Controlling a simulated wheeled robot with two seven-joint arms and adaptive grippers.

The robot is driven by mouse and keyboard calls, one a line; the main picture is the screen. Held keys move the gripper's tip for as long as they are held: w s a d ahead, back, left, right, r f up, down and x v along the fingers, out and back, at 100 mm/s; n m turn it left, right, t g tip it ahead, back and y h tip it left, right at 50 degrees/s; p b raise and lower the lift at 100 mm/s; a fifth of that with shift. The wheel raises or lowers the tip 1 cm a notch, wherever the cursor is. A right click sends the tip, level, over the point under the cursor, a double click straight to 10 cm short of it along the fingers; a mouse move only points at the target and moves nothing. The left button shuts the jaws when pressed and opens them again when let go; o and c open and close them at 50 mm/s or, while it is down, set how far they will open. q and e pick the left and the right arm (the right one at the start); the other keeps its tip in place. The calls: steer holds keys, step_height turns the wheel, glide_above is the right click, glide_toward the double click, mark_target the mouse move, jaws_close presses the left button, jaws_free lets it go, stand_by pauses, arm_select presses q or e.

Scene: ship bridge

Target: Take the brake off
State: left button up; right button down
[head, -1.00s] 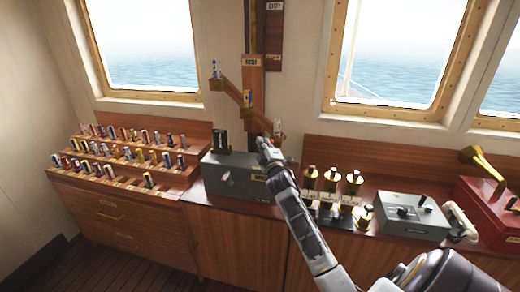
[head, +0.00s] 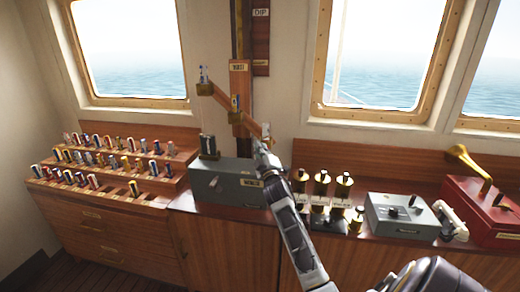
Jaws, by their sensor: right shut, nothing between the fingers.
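No part is clearly marked as the brake; the small labels are too blurred to read surely. A grey metal box (head: 222,178) stands on the wooden counter, with a small dark lever (head: 214,183) on its front and a black upright piece (head: 208,147) on top. My right gripper (head: 261,147) is shut and empty. In the picture it lies at the box's upper right corner, just below the low end of a slanted wooden bar (head: 222,96) with small coloured pieces. Whether it touches either is unclear. My left gripper is out of view.
A stepped wooden rack (head: 122,178) with several coloured pegs stands at left. Brass-topped cylinders (head: 321,185), a second grey box (head: 400,215) and a red box with a brass lever (head: 482,208) stand to the right along the counter. Windows are behind.

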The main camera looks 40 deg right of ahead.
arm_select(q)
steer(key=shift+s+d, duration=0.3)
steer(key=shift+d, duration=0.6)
arm_select(e)
steer(key=v, duration=1.2)
steer(key=shift+f, duration=0.1)
stand_by(0.6)
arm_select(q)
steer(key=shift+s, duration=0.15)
arm_select(e)
steer(key=shift+s, duration=0.15)
